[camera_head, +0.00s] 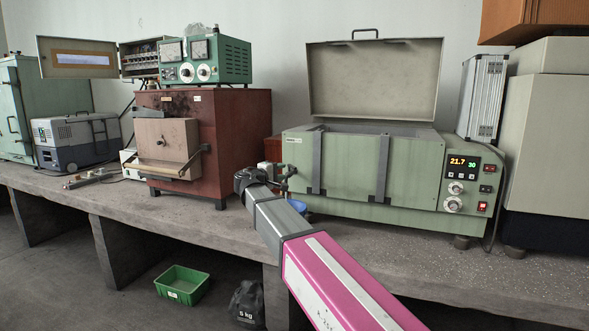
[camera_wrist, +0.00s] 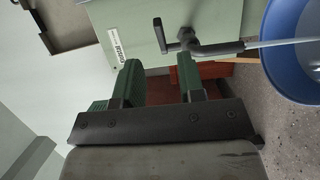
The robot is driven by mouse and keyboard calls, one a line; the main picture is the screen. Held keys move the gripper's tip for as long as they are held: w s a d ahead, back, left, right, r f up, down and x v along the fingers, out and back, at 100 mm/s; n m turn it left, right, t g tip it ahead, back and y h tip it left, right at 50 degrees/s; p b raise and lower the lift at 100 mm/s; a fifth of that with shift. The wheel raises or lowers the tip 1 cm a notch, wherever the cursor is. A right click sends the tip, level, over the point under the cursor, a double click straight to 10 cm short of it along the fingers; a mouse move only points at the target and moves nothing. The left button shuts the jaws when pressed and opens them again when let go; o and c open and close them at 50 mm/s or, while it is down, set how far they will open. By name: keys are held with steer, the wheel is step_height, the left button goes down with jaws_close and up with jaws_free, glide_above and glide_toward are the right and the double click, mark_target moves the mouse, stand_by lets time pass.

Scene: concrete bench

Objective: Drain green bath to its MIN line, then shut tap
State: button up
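The green bath (camera_head: 345,165) stands on the bench with its lid raised; its inside level and MIN line cannot be seen. Its tap (camera_wrist: 190,42) shows in the wrist view, with a dark lever handle (camera_wrist: 160,36) and a spout pointing right in that picture. A thin pale stream (camera_wrist: 285,42) runs from the spout into a blue bucket (camera_wrist: 269,65). The bucket also shows partly behind my arm in the head view (camera_head: 299,207). My gripper (camera_wrist: 160,75) is open and empty, its two fingers apart. The lever lies just beyond the fingertips, not between them.
The bath's panel (camera_head: 462,170) reads 21.7 and 30. A brown-red furnace (camera_head: 228,135) stands left of the tap, with a green instrument (camera_head: 232,60) on top. A silver case (camera_head: 483,95) stands behind the bath's right end. A green crate (camera_head: 182,284) lies on the floor.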

mark_target(292, 168)
steer(key=x, duration=0.8)
jaws_close()
